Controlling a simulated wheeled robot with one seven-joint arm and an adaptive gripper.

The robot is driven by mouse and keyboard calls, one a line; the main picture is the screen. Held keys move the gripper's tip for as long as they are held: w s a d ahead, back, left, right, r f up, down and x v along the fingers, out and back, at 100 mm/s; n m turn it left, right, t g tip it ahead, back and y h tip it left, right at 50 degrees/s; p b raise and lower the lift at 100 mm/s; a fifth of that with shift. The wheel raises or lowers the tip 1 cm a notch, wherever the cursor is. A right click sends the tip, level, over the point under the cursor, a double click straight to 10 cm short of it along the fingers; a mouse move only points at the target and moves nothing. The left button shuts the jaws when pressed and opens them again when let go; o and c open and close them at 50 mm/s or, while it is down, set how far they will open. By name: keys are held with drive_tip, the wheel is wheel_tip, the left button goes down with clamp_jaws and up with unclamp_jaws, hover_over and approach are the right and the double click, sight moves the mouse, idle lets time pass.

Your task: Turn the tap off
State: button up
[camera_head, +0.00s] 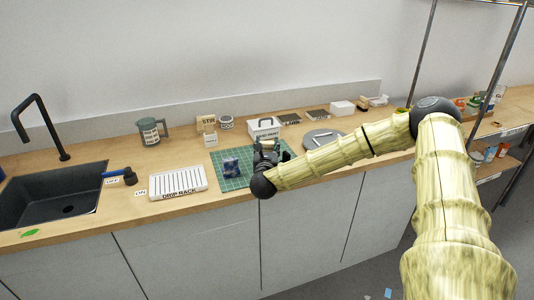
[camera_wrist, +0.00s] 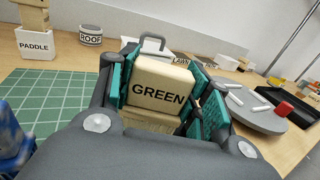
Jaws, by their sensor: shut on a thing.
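A black tap (camera_head: 43,125) with a bent spout stands behind the dark sink (camera_head: 55,195) at the left of the counter in the head view. To the right of the sink is a black knob (camera_head: 130,177) with a blue lever (camera_head: 113,174) pointing left. Two small white labels lie near it, too small to read surely. No water can be made out. My gripper (camera_head: 268,152) is over the green mat, well to the right of the lever. In the wrist view its teal-padded fingers (camera_wrist: 165,90) are shut on a cream block marked GREEN (camera_wrist: 158,84).
A white drip rack (camera_head: 178,183) lies between the knob and the green cutting mat (camera_head: 228,176). A blue patterned object (camera_head: 231,167) stands on the mat. A green mug (camera_head: 152,132), a PADDLE box (camera_wrist: 36,44) and a ROOF pot (camera_wrist: 91,35) stand behind. A grey disc (camera_head: 318,138) lies right.

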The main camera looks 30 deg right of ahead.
drive_tip(key=s+d+r+b+v, duration=0.1)
drive_tip(key=b+v, duration=0.2)
drive_tip(key=v, duration=1.1)
drive_tip(key=shift+s+d, duration=0.2)
drive_tip(key=shift+s, duration=0.05)
